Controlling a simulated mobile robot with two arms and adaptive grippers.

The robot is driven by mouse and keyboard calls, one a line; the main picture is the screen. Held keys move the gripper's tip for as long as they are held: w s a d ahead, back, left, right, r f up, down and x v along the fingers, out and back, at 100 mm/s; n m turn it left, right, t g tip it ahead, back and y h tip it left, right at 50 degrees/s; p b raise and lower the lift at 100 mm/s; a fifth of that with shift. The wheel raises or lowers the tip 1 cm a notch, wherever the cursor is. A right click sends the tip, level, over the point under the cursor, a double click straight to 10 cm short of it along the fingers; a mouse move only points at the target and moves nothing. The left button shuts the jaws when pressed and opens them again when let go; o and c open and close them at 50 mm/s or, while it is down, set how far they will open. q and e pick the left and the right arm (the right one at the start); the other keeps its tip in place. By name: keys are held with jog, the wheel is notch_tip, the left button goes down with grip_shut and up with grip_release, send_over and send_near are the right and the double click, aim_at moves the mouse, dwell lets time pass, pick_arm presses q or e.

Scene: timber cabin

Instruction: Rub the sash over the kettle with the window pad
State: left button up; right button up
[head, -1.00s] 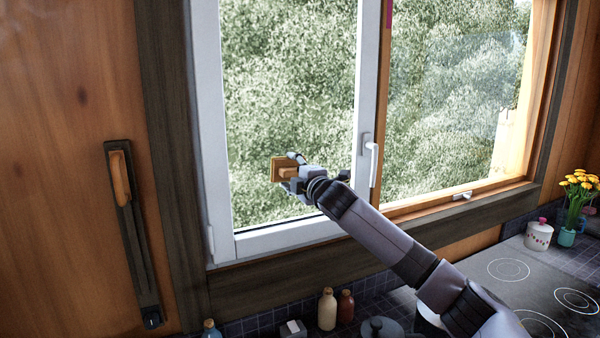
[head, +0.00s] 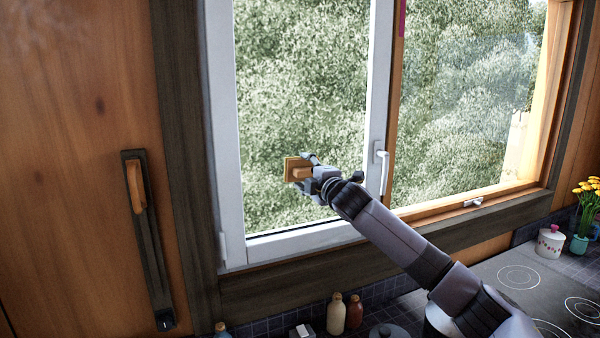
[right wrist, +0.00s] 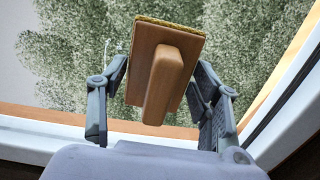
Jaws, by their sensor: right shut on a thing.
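The window pad (head: 291,164) is a wooden block with a grip bar and a yellowish scrubbing face. My right gripper (head: 312,174) is shut on it, and the right wrist view shows the pad (right wrist: 165,78) between the fingers (right wrist: 158,95), its face turned toward the glass. It stands before the lower part of the white-framed left sash (head: 222,130); I cannot tell whether it touches the pane. The wood-framed right sash (head: 470,195) has hazy patches on its glass. A dark lidded vessel (head: 388,332), perhaps the kettle, shows only its top at the bottom edge. My left gripper is out of view.
A white window handle (head: 383,168) sticks out right of my right gripper. Bottles (head: 336,314) stand on the counter below.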

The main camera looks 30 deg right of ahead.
jog(key=d, duration=0.9)
jog(key=shift+s, duration=0.25)
dwell(0.4)
jog(key=shift+s+a+b, duration=0.15)
jog(key=shift+s+b, duration=0.7)
jog(key=shift+s, duration=0.65)
jog(key=shift+s+a+b, duration=0.1)
jog(key=shift+s+b, duration=0.7)
jog(key=shift+s, duration=0.65)
